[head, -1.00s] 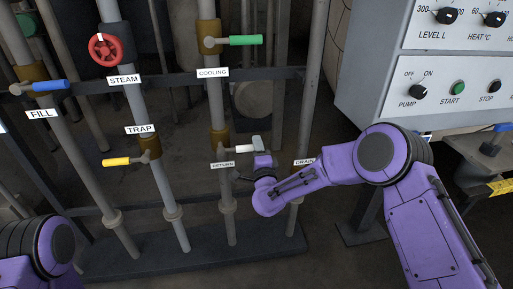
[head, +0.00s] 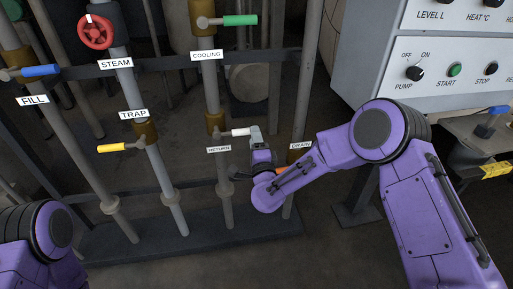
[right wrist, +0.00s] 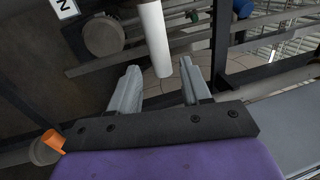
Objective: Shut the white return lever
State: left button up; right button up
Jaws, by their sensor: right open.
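The white return lever (head: 238,132) sticks out sideways to the right from its valve on the pipe above the RETURN label (head: 218,149). It lies roughly crosswise to the pipe. My right gripper (head: 255,131) is at the lever's free end. In the right wrist view the lever (right wrist: 154,38) comes down from the top, and its end lies between the tips of the open right gripper (right wrist: 160,64). Gaps show on both sides, so the jaws are not closed on it. My left gripper is out of view; only part of my left arm shows at the lower left.
An orange handle (head: 282,171) by the DRAIN label (head: 300,146) is partly hidden behind my right gripper. Yellow trap (head: 111,148), green cooling (head: 240,20) and blue fill (head: 41,70) levers and a red steam wheel (head: 96,32) are on nearby pipes. A control panel (head: 430,60) stands right.

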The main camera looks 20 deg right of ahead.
jog(key=v, duration=0.6)
jog(key=shift+s, duration=0.4)
jog(key=shift+a, duration=0.1)
jog(key=s+d+f+n+g, duration=0.2)
jog(key=s+f+n+g, duration=0.25)
jog(key=f, duration=0.45)
jog(key=s+d+f+n+g, duration=0.2)
jog(key=s+f+n+g, duration=0.1)
jog(key=s+f+n, duration=0.4)
jog(key=s+d+f+g+h, duration=0.1)
jog(key=s+d+f+g, duration=0.25)
jog(key=s, duration=0.55)
jog(key=s+d+f+g, duration=0.3)
jog(key=s+d+f, duration=0.15)
jog(key=s, duration=0.35)
jog(key=s+d+f+g+h, duration=0.1)
jog(key=s+d+f+g, duration=0.3)
jog(key=s, duration=0.5)
notch_tip(320, 180, up, 17)
jog(key=a+t+p, duration=0.1)
jog(key=p, duration=1.7)
jog(key=shift+s+a+n+p, duration=0.15)
jog(key=shift+a+n+p, duration=0.1)
jog(key=shift+n+p, duration=0.1)
